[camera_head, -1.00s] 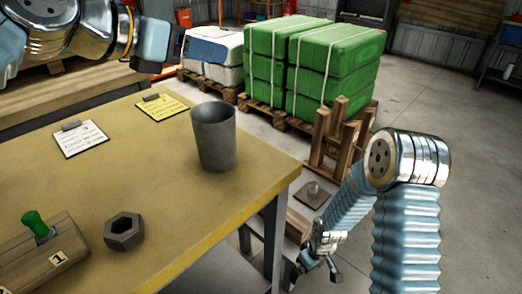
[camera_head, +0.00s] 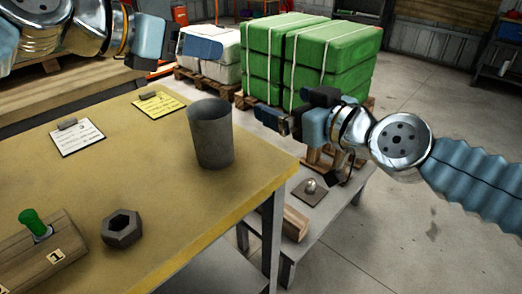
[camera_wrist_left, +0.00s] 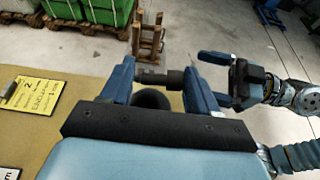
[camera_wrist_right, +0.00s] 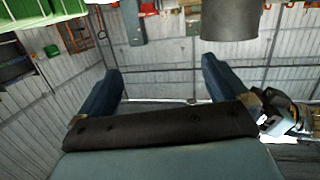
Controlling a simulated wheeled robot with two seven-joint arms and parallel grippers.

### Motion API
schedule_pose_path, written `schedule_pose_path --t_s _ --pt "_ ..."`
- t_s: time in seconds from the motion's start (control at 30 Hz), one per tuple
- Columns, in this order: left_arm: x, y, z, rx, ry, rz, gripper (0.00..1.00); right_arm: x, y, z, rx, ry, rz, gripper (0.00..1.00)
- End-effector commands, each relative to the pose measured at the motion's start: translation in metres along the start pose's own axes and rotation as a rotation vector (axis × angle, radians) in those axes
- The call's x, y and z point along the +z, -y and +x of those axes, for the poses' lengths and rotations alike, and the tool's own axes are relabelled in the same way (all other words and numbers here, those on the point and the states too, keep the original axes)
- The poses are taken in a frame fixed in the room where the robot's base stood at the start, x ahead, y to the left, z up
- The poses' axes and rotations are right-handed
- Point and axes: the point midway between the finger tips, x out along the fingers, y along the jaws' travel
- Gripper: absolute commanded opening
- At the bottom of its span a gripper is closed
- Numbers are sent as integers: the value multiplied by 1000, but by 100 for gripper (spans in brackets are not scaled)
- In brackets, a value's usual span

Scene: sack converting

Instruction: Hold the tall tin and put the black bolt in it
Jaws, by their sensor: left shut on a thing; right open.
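The tall grey tin (camera_head: 211,138) stands upright on the yellow-topped table near its right edge. It also shows at the top of the right wrist view (camera_wrist_right: 230,22), partly cut off. My left gripper (camera_head: 158,38), high at the upper left, is shut on the black bolt (camera_wrist_left: 166,78), which lies crosswise between its fingers in the left wrist view. The bolt cannot be made out in the head view. A dark round shape under it there seems to be the tin's mouth. My right gripper (camera_head: 288,112) is open and empty, right of the tin, apart from it, pointing towards it.
A large hex nut (camera_head: 122,228) and a wooden block (camera_head: 45,255) with a green-handled piece lie at the front left. A white card (camera_head: 77,138) and a yellow card (camera_head: 160,104) lie behind. A lower bench (camera_head: 320,215) stands to the right. Green bales (camera_head: 310,60) stand beyond.

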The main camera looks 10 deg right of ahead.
Motion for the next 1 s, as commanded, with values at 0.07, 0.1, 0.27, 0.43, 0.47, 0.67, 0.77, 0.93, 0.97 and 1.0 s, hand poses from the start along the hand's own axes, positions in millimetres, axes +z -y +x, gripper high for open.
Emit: schedule_pose_path --t_s 0.07,0.1,0.27,0.43,0.47,0.67,0.77,0.93,0.97,1.0 --pt "0 0 0 0 0 0 29 15 33 -7 -71 43 -1 100" --pt "0 0 0 0 0 0 29 22 46 -10 -101 65 0 100" --pt "0 0 0 0 0 0 29 42 79 -19 -173 127 -3 100" --pt "0 0 0 0 0 0 29 50 89 -10 -192 147 -4 100" --pt "0 0 0 0 0 0 29 51 90 -6 -192 147 -3 100" --pt "0 0 0 0 0 0 29 57 97 34 -193 148 -3 100" --pt "0 0 0 0 0 0 29 60 102 54 -193 148 -4 100" --pt "0 0 0 0 0 0 29 63 106 80 -191 145 -4 100" --pt "0 0 0 0 0 0 29 63 107 84 -191 145 -4 100" --pt "0 0 0 0 0 0 29 64 107 88 -191 145 -4 100"
